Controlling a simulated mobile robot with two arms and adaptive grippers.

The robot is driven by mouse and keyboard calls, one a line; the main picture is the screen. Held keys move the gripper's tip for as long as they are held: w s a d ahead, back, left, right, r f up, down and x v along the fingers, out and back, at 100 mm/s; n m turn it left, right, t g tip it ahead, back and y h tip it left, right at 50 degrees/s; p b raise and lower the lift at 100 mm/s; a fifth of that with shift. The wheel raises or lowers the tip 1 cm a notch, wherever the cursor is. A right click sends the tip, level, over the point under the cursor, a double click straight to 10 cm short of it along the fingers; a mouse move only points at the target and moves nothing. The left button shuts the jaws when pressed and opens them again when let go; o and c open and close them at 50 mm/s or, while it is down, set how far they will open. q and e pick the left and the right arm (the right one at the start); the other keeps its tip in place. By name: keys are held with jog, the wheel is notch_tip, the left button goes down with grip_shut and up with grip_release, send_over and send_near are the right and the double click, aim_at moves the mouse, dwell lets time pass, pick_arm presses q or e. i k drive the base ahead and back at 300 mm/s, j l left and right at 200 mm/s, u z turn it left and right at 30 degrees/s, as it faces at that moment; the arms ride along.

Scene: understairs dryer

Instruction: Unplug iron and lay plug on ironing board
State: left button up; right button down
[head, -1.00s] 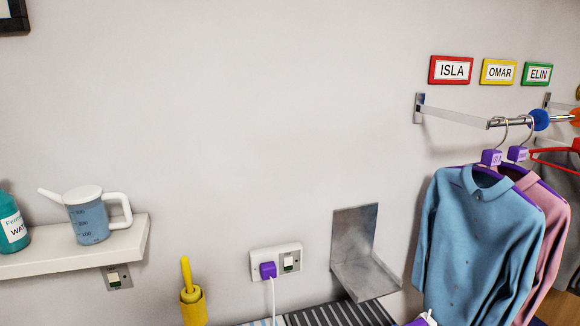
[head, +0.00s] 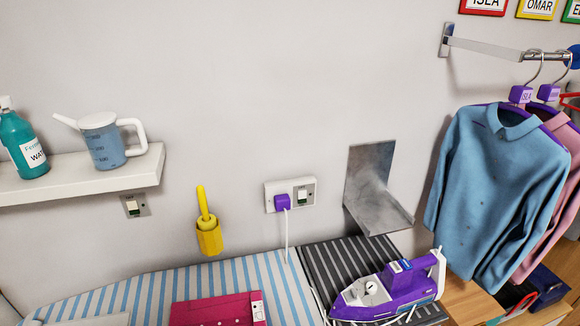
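A purple plug (head: 282,202) sits in the left side of the white wall socket (head: 303,190). A white cord (head: 287,236) hangs from the plug to the board below. The purple and white iron (head: 395,286) lies on the dark striped right end of the ironing board, on or beside thin white wires. The ironing board (head: 140,292) has a blue and white striped cover over its left part. Neither of my grippers is in the head view.
A bent metal bracket (head: 372,190) juts from the wall right of the socket. A yellow holder (head: 208,236) is left of it. A shelf (head: 80,178) holds a jug and bottle. Shirts (head: 500,190) hang at right.

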aim_at(282, 201)
jog(key=i+l+u, duration=0.15)
jog(key=l+u, duration=0.2)
jog(key=l, duration=0.65)
jog(key=l+u, duration=0.3)
jog(key=l, duration=0.7)
jog(key=i, duration=0.05)
